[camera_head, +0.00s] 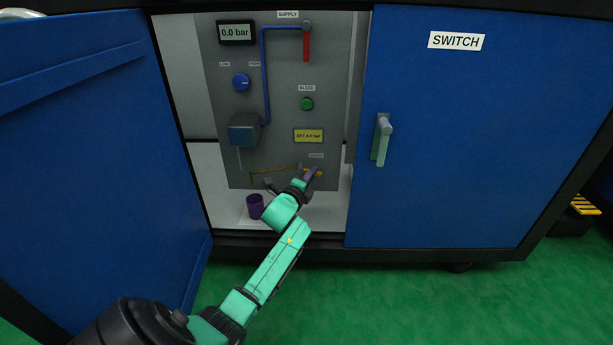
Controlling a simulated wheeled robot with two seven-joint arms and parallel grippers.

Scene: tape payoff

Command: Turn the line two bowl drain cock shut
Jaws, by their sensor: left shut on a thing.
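The grey panel (275,70) stands inside the open cabinet. The drain cock (319,174) is at its lower right, under a small label, with orange parts showing. My left gripper (312,174) reaches up to it from below and is shut on it. The gripper hides most of the cock, so the angle of its handle cannot be told. A brass-coloured pipe (275,168) runs left from the cock. A filter bowl housing (243,131) sits on the panel's left side. My right gripper is not in view.
A purple cup (255,206) stands on the cabinet floor left of my gripper. A display (236,32) reads 0.0 bar. A red supply lever (306,46) hangs down. The left door (75,120) is open; the right door (460,150), labelled SWITCH, is closed.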

